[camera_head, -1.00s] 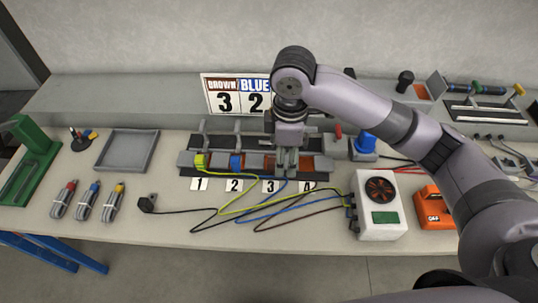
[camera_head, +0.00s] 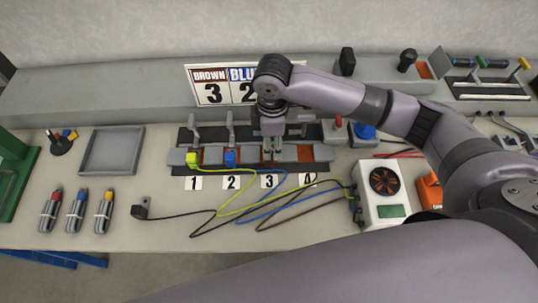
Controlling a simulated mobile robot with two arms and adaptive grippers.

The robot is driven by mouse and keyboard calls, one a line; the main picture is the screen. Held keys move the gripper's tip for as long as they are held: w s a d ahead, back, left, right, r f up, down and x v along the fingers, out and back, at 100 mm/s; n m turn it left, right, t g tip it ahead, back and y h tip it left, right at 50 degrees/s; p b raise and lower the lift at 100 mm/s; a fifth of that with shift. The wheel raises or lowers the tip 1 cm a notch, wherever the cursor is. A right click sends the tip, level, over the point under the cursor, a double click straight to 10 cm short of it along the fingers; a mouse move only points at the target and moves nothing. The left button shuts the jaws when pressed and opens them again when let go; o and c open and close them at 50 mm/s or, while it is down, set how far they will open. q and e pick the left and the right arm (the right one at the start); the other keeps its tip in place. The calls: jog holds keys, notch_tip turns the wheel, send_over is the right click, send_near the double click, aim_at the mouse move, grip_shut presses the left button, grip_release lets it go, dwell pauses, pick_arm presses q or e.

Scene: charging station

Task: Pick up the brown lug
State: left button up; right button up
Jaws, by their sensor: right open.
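A terminal block (camera_head: 180,156) with several numbered positions lies mid-table. My right gripper (camera_head: 270,152) is open and points down over the block at position 3, its fingers at the block's level. I cannot make out a brown lug; the gripper may hide it. A thin dark brown wire (camera_head: 300,216) runs from the white fan box, loops on the table and goes up toward the labels 3 and 4. A yellow lug (camera_head: 193,158) sits at position 1 and a blue lug (camera_head: 231,158) at position 2. My left gripper is not in view.
A sign (camera_head: 211,87) reads BROWN 3 and BLUE, partly covered by my arm. The white fan box (camera_head: 384,190) stands right of the wires.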

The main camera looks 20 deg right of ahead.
notch_tip(320, 180, down, 3)
jog(key=shift+w+f, duration=0.1)
jog(key=shift+w, duration=0.05)
jog(key=shift+a+f, duration=0.1)
jog(key=f, duration=0.1)
jog(key=f+p, duration=0.1)
jog(key=f, duration=0.2)
jog(key=shift+w+a+f+p, duration=0.15)
jog(key=shift+w+f+p, duration=0.1)
jog(key=shift+p, duration=0.1)
jog(key=shift+f, duration=0.15)
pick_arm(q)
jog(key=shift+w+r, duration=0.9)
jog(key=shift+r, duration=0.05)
pick_arm(e)
jog(key=shift+c, duration=0.3)
jog(key=c, duration=1)
jog(key=shift+c, duration=0.2)
